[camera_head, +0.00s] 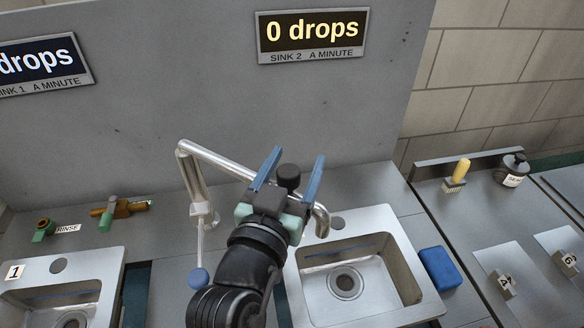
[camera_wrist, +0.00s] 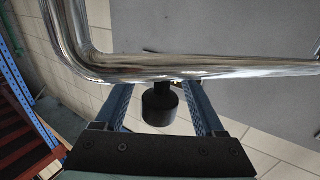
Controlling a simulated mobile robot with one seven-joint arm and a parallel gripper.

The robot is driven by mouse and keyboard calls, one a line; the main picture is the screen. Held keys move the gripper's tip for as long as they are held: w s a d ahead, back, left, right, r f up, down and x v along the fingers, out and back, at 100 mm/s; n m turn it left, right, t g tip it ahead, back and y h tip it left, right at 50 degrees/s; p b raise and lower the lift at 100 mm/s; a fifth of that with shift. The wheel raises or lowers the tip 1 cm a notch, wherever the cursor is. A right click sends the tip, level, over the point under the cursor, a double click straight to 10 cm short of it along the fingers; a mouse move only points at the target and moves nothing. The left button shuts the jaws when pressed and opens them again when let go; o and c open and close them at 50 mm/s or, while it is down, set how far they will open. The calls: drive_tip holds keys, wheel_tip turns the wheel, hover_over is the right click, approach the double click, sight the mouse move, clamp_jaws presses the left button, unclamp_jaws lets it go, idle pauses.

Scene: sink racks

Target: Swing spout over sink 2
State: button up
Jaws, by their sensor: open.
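The chrome spout (camera_head: 220,160) runs right from its upright pipe, passes behind my gripper, and ends in a downturned outlet at the back-left corner of sink 2 (camera_head: 385,222). The spout also crosses the wrist view (camera_wrist: 200,68). A black knob (camera_head: 288,174) sits on the spout. My gripper (camera_head: 296,156) is open, with its blue fingers on either side of the knob. In the wrist view the knob (camera_wrist: 158,106) is between the fingers, with gaps at both sides. My gripper hides part of the spout in the head view.
A blue-ball lever (camera_head: 198,278) hangs below the spout's pipe. Sink 1 (camera_head: 100,275) is at left, near the rinse fittings (camera_head: 120,208). A blue sponge (camera_head: 439,268) lies right of sink 2. A yellow-handled brush (camera_head: 458,174) stands farther right. Sink 2's display (camera_head: 312,32) reads 0 drops.

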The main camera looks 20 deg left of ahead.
drive_tip(key=s+p, duration=0.1)
drive_tip(key=s, duration=1.2)
drive_tip(key=shift+d, duration=0.45)
drive_tip(key=shift+w, duration=0.1)
drive_tip(key=w+d+r+m+t, duration=0.1)
drive_tip(key=w+d+r, duration=0.15)
drive_tip(key=r, duration=0.35)
drive_tip(key=w+d+r+t, duration=0.1)
drive_tip(key=w+r+t, duration=0.15)
drive_tip(key=r, duration=0.25)
drive_tip(key=s+d+r+t, duration=0.1)
drive_tip(key=d+r+t, duration=0.2)
drive_tip(key=r, duration=1)
drive_tip(key=s+d+r+t+h+p, duration=0.1)
drive_tip(key=d+r+t, duration=0.2)
drive_tip(key=r, duration=1)
drive_tip(key=d, duration=0.3)
drive_tip(key=shift+d+r, duration=0.2)
drive_tip(key=shift+r, duration=0.15)
